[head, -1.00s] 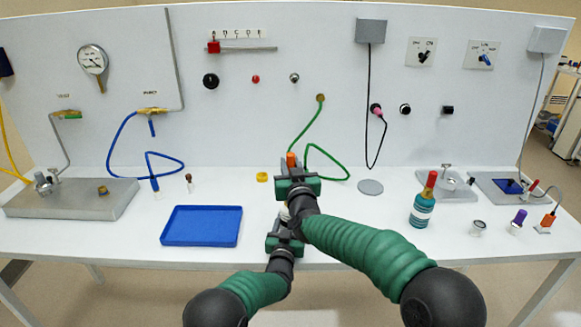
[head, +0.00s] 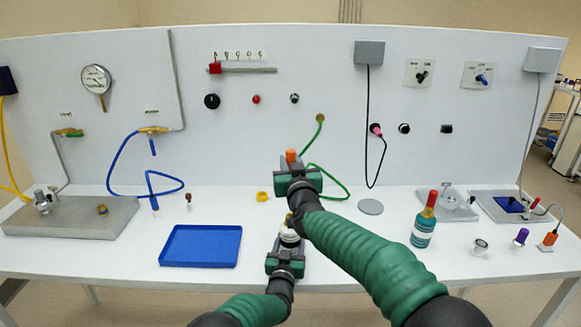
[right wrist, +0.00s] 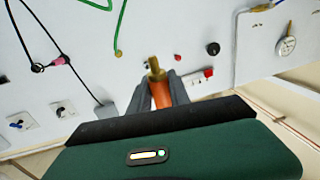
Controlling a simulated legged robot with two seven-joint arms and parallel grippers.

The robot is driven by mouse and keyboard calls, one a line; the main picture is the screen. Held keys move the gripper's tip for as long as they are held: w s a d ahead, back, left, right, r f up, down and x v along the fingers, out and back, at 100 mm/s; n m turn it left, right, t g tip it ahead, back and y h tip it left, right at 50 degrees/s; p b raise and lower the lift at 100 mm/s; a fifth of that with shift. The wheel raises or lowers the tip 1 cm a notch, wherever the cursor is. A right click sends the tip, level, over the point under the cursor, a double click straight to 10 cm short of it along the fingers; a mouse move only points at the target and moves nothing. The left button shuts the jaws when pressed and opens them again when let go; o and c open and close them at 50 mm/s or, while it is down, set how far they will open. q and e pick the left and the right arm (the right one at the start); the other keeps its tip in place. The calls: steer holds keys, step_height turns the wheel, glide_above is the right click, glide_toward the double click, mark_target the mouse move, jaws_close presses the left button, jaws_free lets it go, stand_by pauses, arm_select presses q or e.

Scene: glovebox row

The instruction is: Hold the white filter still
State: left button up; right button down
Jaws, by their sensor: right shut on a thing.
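The white filter (head: 289,238) is a small white and dark piece with a brass-coloured top, standing between the fingers of my left gripper (head: 286,250) in the head view. The right gripper partly covers its surroundings, and I cannot tell whether the left fingers press on it. My right gripper (head: 292,167) is above and beyond it, apart from it. It is shut on an orange piece (head: 291,156). In the right wrist view this orange piece (right wrist: 161,94) has a brass tip pointing away, between the dark fingers (right wrist: 162,98).
A green hose (head: 309,138) hangs from a wall port beside my right gripper. A grey disc (head: 370,207) and a bottle (head: 423,222) stand to the right.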

arm_select(q)
steer(key=o, duration=1.7)
